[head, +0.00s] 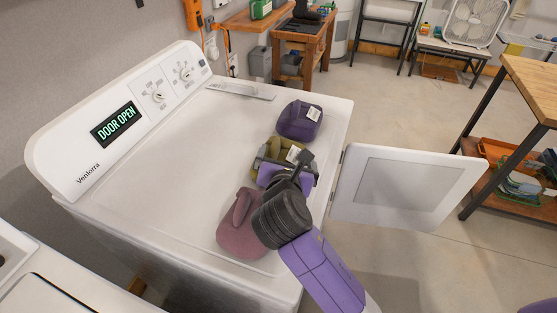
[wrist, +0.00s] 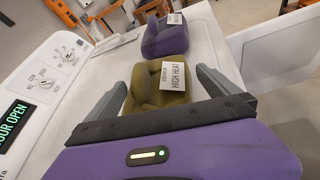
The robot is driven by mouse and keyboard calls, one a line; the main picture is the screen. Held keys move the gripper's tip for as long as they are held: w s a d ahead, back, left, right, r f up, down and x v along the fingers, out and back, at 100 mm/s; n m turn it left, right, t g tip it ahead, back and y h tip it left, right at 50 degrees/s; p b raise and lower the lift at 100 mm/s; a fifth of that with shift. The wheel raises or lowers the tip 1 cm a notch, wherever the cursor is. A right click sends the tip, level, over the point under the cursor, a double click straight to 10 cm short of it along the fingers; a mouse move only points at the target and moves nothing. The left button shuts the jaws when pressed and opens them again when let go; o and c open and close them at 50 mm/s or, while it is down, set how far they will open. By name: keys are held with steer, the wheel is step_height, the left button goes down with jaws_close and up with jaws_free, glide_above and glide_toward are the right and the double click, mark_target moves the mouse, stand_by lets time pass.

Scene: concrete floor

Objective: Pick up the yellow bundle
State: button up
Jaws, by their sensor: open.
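The yellow bundle (wrist: 150,92) is an olive-yellow folded cloth with a white "HIGH HEAT" tag, on top of the white dryer (head: 160,175). In the head view the yellow bundle (head: 276,148) is partly hidden behind my gripper. My gripper (head: 281,155) is open above the dryer top. In the wrist view its two grey fingers (wrist: 160,90) stand on either side of the bundle, with the bundle between and slightly beyond them. I cannot tell whether the fingers touch it.
A purple bundle (head: 299,121) with a white tag lies just beyond the yellow one, and a mauve bundle (head: 240,226) lies nearer. The dryer's door (head: 415,188) hangs open at the right. A wooden table (head: 530,85) stands farther right. The dryer top's left part is clear.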

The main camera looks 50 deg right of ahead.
steer(key=shift+x, duration=1.35)
steer(key=c, duration=1.6)
